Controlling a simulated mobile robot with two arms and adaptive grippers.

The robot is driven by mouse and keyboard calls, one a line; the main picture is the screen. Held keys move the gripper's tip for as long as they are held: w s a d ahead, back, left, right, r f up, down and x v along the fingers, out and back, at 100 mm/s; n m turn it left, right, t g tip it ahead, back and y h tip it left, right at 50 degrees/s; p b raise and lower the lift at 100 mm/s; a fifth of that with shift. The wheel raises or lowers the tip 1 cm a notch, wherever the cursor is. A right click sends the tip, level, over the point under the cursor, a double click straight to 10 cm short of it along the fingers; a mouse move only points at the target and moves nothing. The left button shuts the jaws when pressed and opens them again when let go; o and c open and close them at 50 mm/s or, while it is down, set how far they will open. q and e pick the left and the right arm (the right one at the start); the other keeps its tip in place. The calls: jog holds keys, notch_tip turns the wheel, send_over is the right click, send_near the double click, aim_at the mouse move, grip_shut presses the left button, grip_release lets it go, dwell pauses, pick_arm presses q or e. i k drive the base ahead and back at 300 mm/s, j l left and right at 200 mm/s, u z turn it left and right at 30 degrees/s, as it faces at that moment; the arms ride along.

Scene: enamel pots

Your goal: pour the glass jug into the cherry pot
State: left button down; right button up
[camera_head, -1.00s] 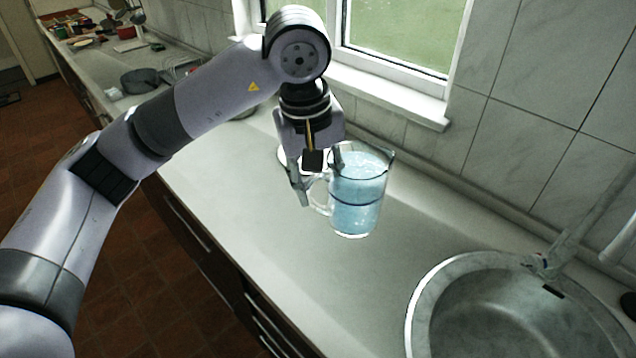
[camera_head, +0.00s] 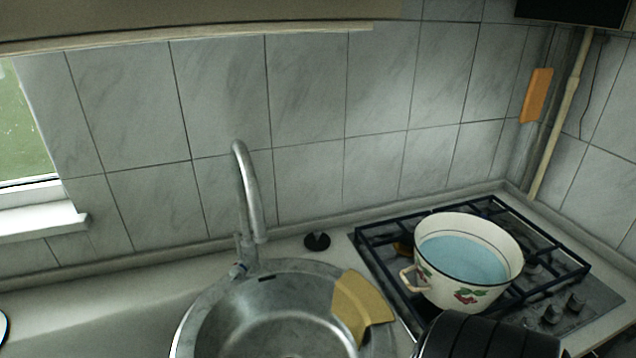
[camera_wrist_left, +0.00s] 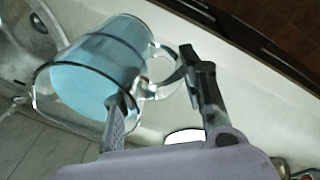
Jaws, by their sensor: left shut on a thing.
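The cherry pot (camera_head: 438,283), white enamel with a dark rim line and cherries on its side, stands upright on the gas hob in the head view. Blue liquid is visible inside it. The glass jug (camera_wrist_left: 96,72) shows in the left wrist view with blue liquid in it. My left gripper (camera_wrist_left: 157,88) is shut on the jug at its handle side; the exact finger contact is partly hidden. The jug and left gripper are not clearly visible in the head view now. My right gripper is not in view.
A round metal sink (camera_head: 215,325) with a tall tap (camera_head: 248,195) lies left of the hob (camera_head: 375,262). A yellow cloth-like piece (camera_head: 357,308) lies over the sink's right rim. A small black object (camera_head: 316,241) stands behind the sink.

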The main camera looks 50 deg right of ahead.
aim_at(464, 261)
jog(key=k+l+z, duration=0.15)
jog(key=k+l, duration=0.3)
jog(key=k+z, duration=0.1)
jog(key=z, duration=2.5)
